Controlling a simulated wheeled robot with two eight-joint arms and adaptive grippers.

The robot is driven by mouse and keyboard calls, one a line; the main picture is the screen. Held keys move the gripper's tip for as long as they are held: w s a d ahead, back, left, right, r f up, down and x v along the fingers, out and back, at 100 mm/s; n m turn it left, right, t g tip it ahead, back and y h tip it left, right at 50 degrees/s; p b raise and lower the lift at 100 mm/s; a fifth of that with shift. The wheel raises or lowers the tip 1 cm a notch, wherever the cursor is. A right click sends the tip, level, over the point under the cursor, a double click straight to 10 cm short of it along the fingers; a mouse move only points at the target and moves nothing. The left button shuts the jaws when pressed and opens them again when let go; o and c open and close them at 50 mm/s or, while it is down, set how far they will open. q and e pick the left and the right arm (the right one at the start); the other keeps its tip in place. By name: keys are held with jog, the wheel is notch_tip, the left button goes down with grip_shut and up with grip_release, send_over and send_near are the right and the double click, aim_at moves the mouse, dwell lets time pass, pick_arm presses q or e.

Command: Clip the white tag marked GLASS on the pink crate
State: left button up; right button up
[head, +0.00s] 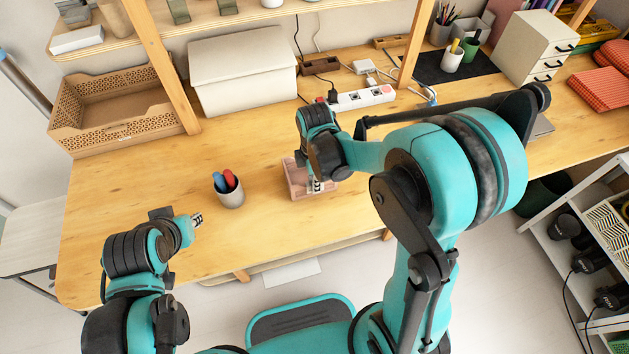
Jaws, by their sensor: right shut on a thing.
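The pink crate (297,178) stands on the wooden table near its front edge, in the middle of the head view. My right gripper (316,184) points down over the crate's right part and hides some of it. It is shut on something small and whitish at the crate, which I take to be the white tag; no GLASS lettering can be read. I cannot tell whether the tag touches the crate's wall. My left gripper (196,220) is above the table's left front; its fingers are too small to tell open from shut.
A grey cup (230,197) with red and blue items stands left of the crate. A power strip (362,98) and a white box (243,75) lie farther back. A perforated wooden tray (122,133) is at the left. The table between cup and tray is clear.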

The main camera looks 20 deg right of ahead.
jog(key=shift+f, duration=0.15)
dwell(0.6)
jog(key=o, duration=0.9)
jog(key=shift+c, duration=0.2)
notch_tip(320, 180, up, 12)
jog(key=shift+r, duration=0.1)
